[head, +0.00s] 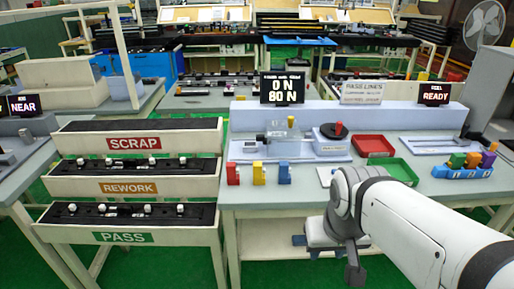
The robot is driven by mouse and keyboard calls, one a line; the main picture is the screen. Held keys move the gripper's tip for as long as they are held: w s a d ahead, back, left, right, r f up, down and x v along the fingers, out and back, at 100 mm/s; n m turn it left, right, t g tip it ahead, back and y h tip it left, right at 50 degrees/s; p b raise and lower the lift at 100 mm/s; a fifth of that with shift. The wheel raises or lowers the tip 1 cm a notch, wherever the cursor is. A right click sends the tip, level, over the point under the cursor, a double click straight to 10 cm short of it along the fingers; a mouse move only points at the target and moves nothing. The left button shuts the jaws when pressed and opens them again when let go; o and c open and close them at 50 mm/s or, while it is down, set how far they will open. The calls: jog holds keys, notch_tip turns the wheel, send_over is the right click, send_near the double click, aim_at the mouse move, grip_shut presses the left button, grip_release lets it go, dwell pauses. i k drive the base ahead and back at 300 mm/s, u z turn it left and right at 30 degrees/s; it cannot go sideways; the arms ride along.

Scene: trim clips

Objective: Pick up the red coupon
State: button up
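A small upright red piece (233,174), which I take for the red coupon, stands at the front left of the grey workbench (300,200). A yellow piece (259,174) and a blue piece (284,173) stand to its right in a row, with gaps between them. My gripper (354,272) hangs in front of the bench's front edge, to the right of and lower in the picture than the red piece, well apart from it. Its fingers are small and partly hidden, so I cannot tell whether they are open.
A red tray (373,147) and a green tray (403,172) sit right of centre. A fixture (290,145) stands behind the coloured pieces. A blue rack (462,172) holds several coloured pieces at right. SCRAP, REWORK and PASS racks (124,237) stand left of the bench.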

aim_at(233, 179)
jog(key=z, duration=2.1)
jog(key=k, duration=0.85)
jog(key=u, duration=2.05)
jog(key=i, duration=1)
jog(key=u, duration=0.05)
